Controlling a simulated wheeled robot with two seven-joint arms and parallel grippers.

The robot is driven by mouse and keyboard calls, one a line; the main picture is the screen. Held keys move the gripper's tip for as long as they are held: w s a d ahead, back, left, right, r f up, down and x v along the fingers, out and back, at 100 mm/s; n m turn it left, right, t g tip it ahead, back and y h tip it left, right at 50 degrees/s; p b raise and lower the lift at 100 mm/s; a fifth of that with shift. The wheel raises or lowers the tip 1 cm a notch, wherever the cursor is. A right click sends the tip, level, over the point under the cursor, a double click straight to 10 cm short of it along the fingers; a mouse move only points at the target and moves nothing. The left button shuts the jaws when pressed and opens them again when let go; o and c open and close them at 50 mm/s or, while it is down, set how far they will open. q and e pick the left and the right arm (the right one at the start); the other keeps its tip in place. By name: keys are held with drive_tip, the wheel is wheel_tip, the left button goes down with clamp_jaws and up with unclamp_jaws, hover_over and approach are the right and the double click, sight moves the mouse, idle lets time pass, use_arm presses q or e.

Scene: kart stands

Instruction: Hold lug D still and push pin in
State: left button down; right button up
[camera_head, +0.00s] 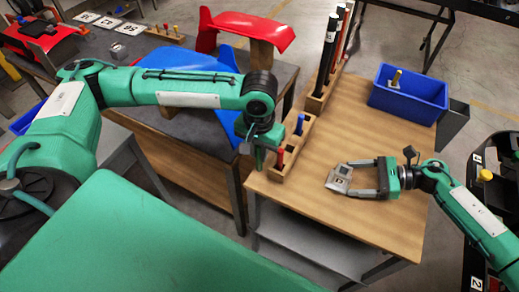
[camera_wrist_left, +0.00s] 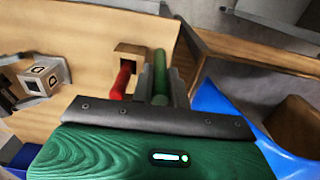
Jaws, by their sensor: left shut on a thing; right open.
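Lug D (camera_head: 339,180), a small grey block marked D, lies on the wooden bench top; it also shows in the left wrist view (camera_wrist_left: 46,74). My right gripper (camera_head: 357,178) is open, its fingers reaching toward the lug from the right; I cannot tell whether they touch it. My left gripper (camera_head: 262,160) is at the bench's left edge beside the wooden pin rack (camera_head: 303,137). In the left wrist view its fingers are shut on a green pin (camera_wrist_left: 160,72). A red pin (camera_head: 280,158) and a blue pin (camera_head: 299,124) stand in the rack.
A second rack with tall black rods (camera_head: 327,52) stands behind. A blue bin (camera_head: 407,99) with a yellow-topped item is at the back right. The bench between rack and lug is clear.

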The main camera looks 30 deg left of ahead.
sight(345, 178)
use_arm(q)
wheel_tip(345, 178, down, 2)
drive_tip(key=shift+f+b, duration=0.1)
drive_tip(key=shift+b, duration=0.55)
use_arm(e)
drive_tip(key=x, duration=0.3)
drive_tip(key=shift+f, duration=0.2)
drive_tip(key=shift+s+a, duration=0.1)
drive_tip(key=shift+a, duration=0.2)
drive_tip(key=c, duration=1)
use_arm(q)
drive_tip(key=d+r+m, duration=0.3)
drive_tip(key=d+r, duration=0.3)
use_arm(e)
drive_tip(key=shift+r, duration=0.1)
use_arm(q)
drive_tip(key=w+d+r+m, duration=0.1)
drive_tip(key=w+d, duration=0.3)
drive_tip(key=d, duration=0.3)
drive_tip(key=w+d+r+m, duration=0.1)
drive_tip(key=w+d, duration=0.3)
drive_tip(key=d, duration=0.4)
drive_tip(key=shift+w+d+r, duration=0.15)
drive_tip(key=shift+w+r, duration=0.05)
drive_tip(key=shift+r, duration=0.1)
